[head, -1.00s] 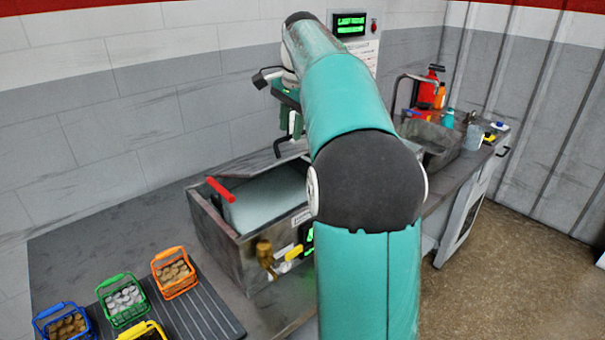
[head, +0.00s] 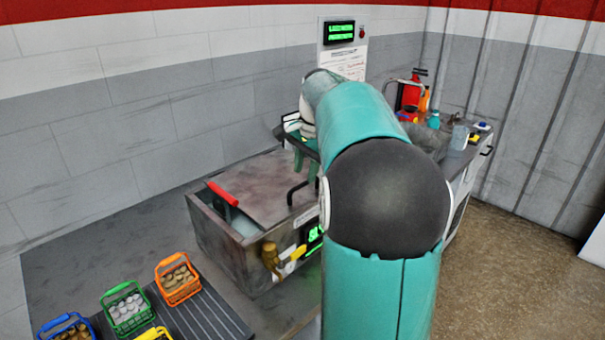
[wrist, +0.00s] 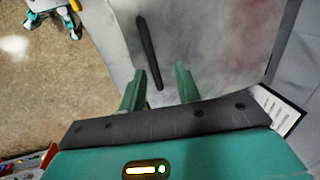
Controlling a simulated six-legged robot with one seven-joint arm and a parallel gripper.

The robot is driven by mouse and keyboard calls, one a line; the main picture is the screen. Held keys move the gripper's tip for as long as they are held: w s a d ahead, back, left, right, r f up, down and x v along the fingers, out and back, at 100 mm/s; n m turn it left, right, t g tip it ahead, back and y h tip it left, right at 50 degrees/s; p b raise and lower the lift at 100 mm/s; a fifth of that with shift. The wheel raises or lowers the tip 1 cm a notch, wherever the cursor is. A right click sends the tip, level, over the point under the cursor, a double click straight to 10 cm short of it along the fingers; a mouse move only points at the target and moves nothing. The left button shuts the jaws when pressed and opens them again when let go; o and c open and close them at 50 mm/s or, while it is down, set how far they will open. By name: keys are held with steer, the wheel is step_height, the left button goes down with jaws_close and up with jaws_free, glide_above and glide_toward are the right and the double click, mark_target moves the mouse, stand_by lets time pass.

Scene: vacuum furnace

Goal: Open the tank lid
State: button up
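The tank (head: 215,240) is a grey metal box on the bench. Its lid (head: 262,183) is a stained grey plate lying low over most of the tank top, with a strip of pale liquid uncovered at the left. The lid's black bar handle (head: 297,192) stands near its right side. My gripper (wrist: 160,86) is open above the lid, its two green fingers apart. In the wrist view the black handle (wrist: 149,52) runs between the fingers, nearer the left one, and I see no grip on it.
A red-handled item (head: 222,193) sits at the tank's left end. A brass tap (head: 270,256) sticks out in front. Small coloured baskets, including an orange one (head: 177,279), stand front left. A control panel (head: 340,45) is on the wall. Bottles crowd the far bench.

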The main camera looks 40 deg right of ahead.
steer(key=shift+s+d+f, duration=0.1)
steer(key=shift+s+f, duration=0.05)
steer(key=shift+f, duration=0.6)
